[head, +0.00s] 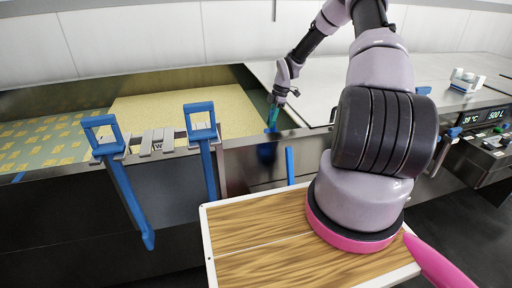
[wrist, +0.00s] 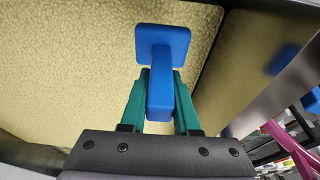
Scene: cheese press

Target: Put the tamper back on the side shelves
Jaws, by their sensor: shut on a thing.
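My gripper (wrist: 160,100) has teal fingers closed around the handle of the blue tamper (wrist: 163,38). The tamper's square plate points away from the gripper, over the pale yellow curd in the wrist view. In the head view my gripper (head: 272,110) is at the right end of the vat, with the blue tamper (head: 269,128) under it. I cannot tell whether the plate touches anything.
The vat (head: 245,144) has a steel front rim. Two blue-handled tools (head: 202,125) (head: 118,165) hang on it at the left. A wood-topped surface (head: 250,235) is in front. A control panel (head: 485,120) is at the right. A steel top (head: 310,90) lies right of the curd.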

